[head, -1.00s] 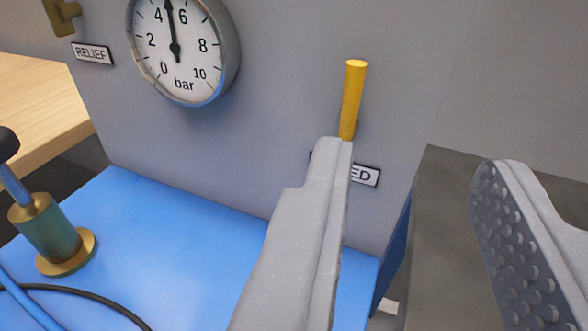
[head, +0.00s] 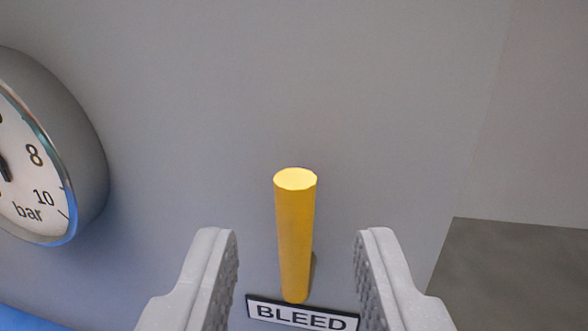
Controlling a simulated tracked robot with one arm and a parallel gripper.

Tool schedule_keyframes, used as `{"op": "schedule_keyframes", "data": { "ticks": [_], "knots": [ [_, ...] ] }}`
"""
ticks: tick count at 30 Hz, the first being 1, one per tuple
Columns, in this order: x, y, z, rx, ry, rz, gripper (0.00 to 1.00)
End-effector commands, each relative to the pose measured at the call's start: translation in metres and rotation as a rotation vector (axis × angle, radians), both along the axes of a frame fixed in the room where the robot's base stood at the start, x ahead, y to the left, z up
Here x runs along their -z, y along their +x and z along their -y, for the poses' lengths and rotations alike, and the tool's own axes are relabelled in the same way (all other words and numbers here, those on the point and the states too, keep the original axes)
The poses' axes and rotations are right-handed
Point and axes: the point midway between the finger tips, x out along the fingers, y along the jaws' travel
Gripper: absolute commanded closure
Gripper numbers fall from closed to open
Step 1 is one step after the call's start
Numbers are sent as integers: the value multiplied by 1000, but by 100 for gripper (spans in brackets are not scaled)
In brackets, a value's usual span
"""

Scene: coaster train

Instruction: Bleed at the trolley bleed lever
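The yellow bleed lever (head: 295,235) stands upright on the grey panel, in the middle of the head view. A label reading BLEED (head: 302,314) is on the panel just below it. My gripper (head: 297,250) is open, with one finger to the left of the lever and one to the right. There is a visible gap between each finger and the lever. Whether the lever's depth lies fully between the fingertips I cannot tell.
A round pressure gauge (head: 80,150) marked in bar sticks out of the grey panel (head: 400,90) at the left, partly cut off. A blue surface (head: 25,320) shows at the lower left. Beyond the panel's right edge is dark floor (head: 520,270).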

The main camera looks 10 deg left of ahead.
Motion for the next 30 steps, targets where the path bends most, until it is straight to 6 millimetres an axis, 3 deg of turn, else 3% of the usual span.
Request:
{"op": "schedule_keyframes", "data": {
  "ticks": [7, 19, 23, 30],
  "knots": [
    [0, 22, -4, 0, 0, 0, 66],
    [-1, 27, -6, 0, 0, 0, 66],
    [-1, 27, -6, 0, 0, 0, 100],
    [-1, 27, -4, 2, -4, 0, 100]
  ]
}}
